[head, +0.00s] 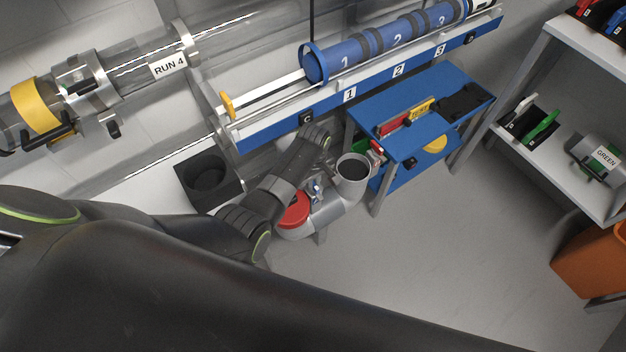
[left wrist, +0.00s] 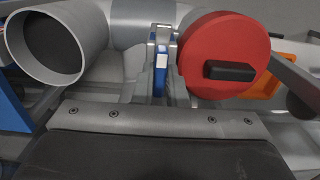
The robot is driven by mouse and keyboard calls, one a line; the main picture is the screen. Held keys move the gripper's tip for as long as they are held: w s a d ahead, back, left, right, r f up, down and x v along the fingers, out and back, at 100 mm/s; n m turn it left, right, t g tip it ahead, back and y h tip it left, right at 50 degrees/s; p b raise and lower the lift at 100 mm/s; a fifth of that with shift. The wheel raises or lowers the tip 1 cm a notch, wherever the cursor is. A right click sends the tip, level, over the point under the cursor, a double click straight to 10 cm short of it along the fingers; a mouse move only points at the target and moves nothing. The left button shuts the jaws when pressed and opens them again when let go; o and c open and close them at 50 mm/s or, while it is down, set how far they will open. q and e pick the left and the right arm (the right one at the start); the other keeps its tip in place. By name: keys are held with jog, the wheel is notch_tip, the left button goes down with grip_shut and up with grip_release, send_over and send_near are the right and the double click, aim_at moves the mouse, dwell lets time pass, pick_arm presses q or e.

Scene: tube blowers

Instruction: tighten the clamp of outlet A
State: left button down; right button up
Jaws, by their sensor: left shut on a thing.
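A grey branched pipe fitting stands on the floor side of the blue bench, with an open round outlet (head: 352,170) and a red round cap (head: 293,211). In the left wrist view the open outlet (left wrist: 55,45) is at left and the red cap (left wrist: 222,52), with a dark block on its face, at right. Between them is a narrow blue and white clamp part (left wrist: 159,75). My left gripper (left wrist: 163,60) is shut on this part. In the head view the left gripper (head: 316,188) is small and partly hidden. No outlet letter is readable. My right gripper is not in view.
A blue bench (head: 420,110) with red and yellow pieces stands behind the fitting. A rail with blue numbered cylinders (head: 390,45) runs above. A black box (head: 208,180) is at left. A shelf (head: 590,40) and an orange bin (head: 592,262) are at right. Floor at lower right is clear.

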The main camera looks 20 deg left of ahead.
pick_arm(q)
jog(key=shift+r+m+p, duration=0.1)
jog(key=shift+m+p, duration=1)
jog(key=shift+m, duration=0.2)
jog(key=shift+m+p, duration=0.3)
jog(key=shift+m, duration=0.2)
jog(key=m+p, duration=0.1)
jog(key=m, duration=0.1)
jog(key=shift+m, duration=0.3)
jog(key=m+p, duration=0.1)
jog(key=m, duration=0.1)
jog(key=shift+m, duration=0.4)
jog(key=m+p, duration=0.1)
jog(key=m, duration=0.3)
jog(key=m+p, duration=0.1)
jog(key=m, duration=0.3)
jog(key=shift+m, duration=0.3)
